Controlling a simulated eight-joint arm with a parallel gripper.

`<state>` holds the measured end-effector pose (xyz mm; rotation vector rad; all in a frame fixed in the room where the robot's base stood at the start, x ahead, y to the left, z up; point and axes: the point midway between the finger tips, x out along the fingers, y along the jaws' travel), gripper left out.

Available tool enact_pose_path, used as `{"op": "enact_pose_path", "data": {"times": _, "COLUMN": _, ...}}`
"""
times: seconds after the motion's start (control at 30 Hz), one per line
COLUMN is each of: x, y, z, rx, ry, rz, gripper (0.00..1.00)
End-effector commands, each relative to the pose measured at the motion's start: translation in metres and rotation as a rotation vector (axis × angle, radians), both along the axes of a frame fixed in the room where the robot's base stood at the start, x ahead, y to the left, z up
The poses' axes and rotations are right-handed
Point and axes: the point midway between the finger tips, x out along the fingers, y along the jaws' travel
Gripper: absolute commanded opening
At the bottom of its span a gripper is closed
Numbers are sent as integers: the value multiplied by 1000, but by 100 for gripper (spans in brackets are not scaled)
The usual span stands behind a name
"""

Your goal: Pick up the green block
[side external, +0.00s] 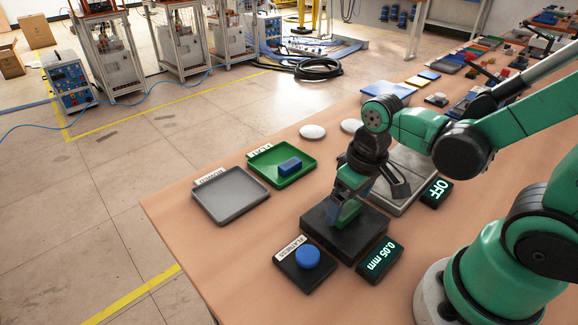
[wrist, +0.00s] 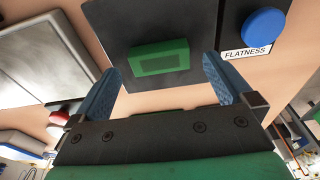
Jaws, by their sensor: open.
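The green block (wrist: 159,58) lies on a dark square plate (wrist: 112,20) in the wrist view. My gripper (wrist: 161,66) is open, with one blue finger to each side of the block and visible gaps between them. In the side view my gripper (side external: 349,192) is low over the dark plate (side external: 325,236), pointing down. I cannot tell the exact height of the fingertips over the plate.
A green tray (side external: 299,149) with a blue block (side external: 290,166) and an empty grey tray (side external: 231,197) are to the left. An OFF display (side external: 437,192) is at right.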

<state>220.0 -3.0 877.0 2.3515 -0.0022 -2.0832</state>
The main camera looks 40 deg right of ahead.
Motion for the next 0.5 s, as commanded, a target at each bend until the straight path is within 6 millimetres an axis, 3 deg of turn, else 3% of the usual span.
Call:
{"op": "enact_pose_path", "data": {"times": 0.2, "x": 1, "y": 0, "z": -13, "rx": 0, "ry": -1, "rz": 0, "gripper": 100}}
{"op": "enact_pose_path", "data": {"times": 0.5, "x": 1, "y": 0, "z": -17, "rx": -1, "ry": -1, "rz": 0, "gripper": 100}}
